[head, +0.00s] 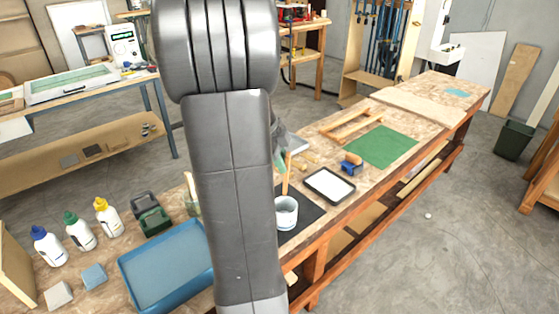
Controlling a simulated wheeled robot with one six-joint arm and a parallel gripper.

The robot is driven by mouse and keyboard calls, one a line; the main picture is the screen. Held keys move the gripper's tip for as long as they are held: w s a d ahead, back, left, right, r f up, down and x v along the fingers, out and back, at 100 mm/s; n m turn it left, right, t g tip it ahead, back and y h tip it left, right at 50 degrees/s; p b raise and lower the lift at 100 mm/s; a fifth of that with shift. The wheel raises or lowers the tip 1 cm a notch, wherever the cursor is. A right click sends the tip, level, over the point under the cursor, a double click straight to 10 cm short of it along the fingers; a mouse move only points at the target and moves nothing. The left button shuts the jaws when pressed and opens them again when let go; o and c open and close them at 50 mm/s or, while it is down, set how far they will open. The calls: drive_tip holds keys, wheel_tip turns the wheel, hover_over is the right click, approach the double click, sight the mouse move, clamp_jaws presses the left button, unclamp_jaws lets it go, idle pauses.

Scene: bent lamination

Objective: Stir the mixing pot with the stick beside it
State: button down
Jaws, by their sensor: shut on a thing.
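The mixing pot (286,214) is a small whitish cup on a dark mat, just right of my arm. A thin wooden stick (285,187) stands nearly upright at the pot, its lower end at or inside the rim; I cannot tell how deep. My gripper (284,160) is mostly hidden behind my own arm, above the pot. It is shut on the upper part of the stick. The contents of the pot are not clear.
A white tray (329,186) and a blue-handled roller (351,164) lie right of the pot. A green mat (381,146) is farther back. Left of my arm are a blue tray (165,268), a dark green box (151,217) and glue bottles (79,231).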

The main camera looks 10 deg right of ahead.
wheel_tip(320, 180, down, 12)
drive_tip(key=b, duration=1)
drive_tip(key=shift+f, duration=0.15)
drive_tip(key=shift+w, duration=0.15)
